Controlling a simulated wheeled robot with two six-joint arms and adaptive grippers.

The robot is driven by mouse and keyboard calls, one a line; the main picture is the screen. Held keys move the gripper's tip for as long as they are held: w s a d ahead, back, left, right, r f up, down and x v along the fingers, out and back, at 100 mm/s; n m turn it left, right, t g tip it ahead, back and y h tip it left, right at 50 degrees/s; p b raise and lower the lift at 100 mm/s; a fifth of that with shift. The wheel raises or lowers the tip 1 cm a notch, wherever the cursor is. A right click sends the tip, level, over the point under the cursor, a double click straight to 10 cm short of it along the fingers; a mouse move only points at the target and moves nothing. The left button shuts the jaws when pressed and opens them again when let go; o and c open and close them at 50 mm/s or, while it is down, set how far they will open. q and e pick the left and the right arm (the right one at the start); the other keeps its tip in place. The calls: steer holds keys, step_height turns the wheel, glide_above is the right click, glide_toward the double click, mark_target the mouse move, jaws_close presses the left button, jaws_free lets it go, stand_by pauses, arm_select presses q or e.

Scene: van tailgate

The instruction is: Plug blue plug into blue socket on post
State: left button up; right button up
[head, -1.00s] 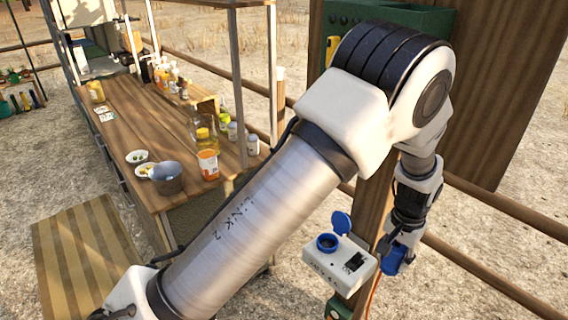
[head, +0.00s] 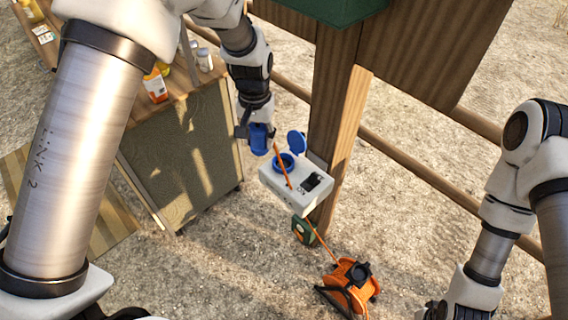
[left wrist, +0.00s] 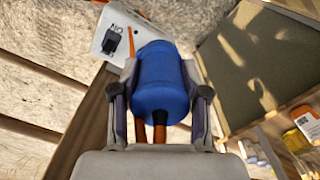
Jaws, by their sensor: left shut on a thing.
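My left gripper (head: 257,128) is shut on the blue plug (head: 260,140), which also shows between its fingers in the left wrist view (left wrist: 162,80). The blue socket (head: 285,163) is a round opening on top of a white box (head: 290,187) fixed to the wooden post (head: 331,120). Its blue lid (head: 297,143) stands open. The plug is up and left of the socket in the head view, apart from it. The box with its black switch (left wrist: 112,41) shows in the left wrist view; the socket is hidden there. My right gripper (head: 436,310) is partly cut off at the bottom edge.
An orange cable (head: 320,238) passes across the box and down to an orange reel (head: 350,285) on the gravel. A green-and-dark item (head: 303,230) sits low on the post. A wooden counter (head: 190,100) stands left; rails (head: 430,178) run behind the post.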

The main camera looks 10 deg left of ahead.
arm_select(q)
steer(key=shift+a, duration=0.1)
steer(key=shift+w+d+f, duration=0.3)
steer(key=shift+w+f, duration=0.25)
steer(key=shift+w, duration=0.05)
steer(key=shift+w+d+f, duration=0.3)
steer(key=shift+w+f, duration=0.2)
steer(key=shift+w, duration=0.1)
steer(key=shift+w+a+f+b, duration=0.1)
steer(key=shift+w+f+b, duration=0.15)
steer(key=shift+f+b, duration=0.4)
steer(key=w+d+f+b, duration=0.1)
steer(key=w+f+b, duration=0.1)
steer(key=w+f, duration=0.1)
steer(key=w+d+f+b, duration=0.1)
steer(key=w+f+b, duration=0.2)
steer(key=f, duration=0.3)
steer(key=w+f+b, duration=0.3)
steer(key=w+f, duration=0.1)
steer(key=f, duration=0.1)
steer(key=shift+d, duration=0.4)
steer(key=shift+w+f+b, duration=0.1)
steer(key=shift+b, duration=0.25)
arm_select(e)
step_height(320, 180, down, 10)
steer(key=shift+w+d, duration=0.15)
steer(key=shift+w, duration=0.25)
